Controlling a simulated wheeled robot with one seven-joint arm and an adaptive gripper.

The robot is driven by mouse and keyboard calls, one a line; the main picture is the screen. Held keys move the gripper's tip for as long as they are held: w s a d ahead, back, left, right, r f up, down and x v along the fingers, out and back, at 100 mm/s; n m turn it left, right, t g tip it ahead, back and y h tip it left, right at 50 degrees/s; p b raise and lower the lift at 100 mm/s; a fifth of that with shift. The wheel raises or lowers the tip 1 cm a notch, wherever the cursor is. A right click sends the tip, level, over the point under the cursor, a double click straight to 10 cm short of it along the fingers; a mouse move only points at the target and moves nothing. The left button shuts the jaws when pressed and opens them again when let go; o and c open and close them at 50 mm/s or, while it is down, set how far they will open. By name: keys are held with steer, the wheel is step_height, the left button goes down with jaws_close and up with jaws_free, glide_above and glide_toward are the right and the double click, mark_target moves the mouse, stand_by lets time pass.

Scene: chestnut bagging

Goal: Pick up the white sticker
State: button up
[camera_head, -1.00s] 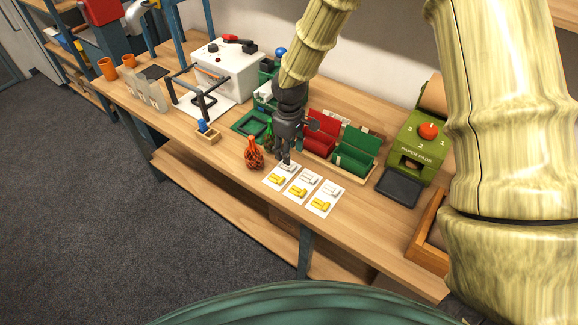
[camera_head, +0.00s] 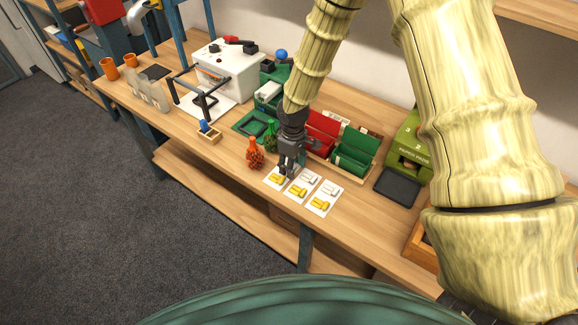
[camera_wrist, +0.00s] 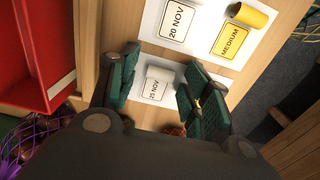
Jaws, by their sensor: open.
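White date stickers and yellow stickers sit in pairs on three white cards (camera_head: 323,199) near the table's front edge. In the wrist view, a white sticker (camera_wrist: 154,89) reading "25 NOV", with a curled end, lies on its card between the fingers of my gripper (camera_wrist: 160,78). The fingers are open, one on each side of it, with a gap visible. The right finger covers most of that card's yellow sticker. In the head view my gripper (camera_head: 287,171) hides this white sticker. Another card carries a "20 NOV" sticker (camera_wrist: 179,20) and a yellow "MEDIUM" sticker (camera_wrist: 232,40).
An orange net bag (camera_head: 255,154) and a green one (camera_head: 270,136) stand left of my gripper. A red bin (camera_head: 320,130) and a green bin (camera_head: 356,150) stand behind the cards. A dark pad (camera_head: 398,187) lies to the right.

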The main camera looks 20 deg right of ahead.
steer(key=shift+c, duration=0.2)
steer(key=c, duration=0.7)
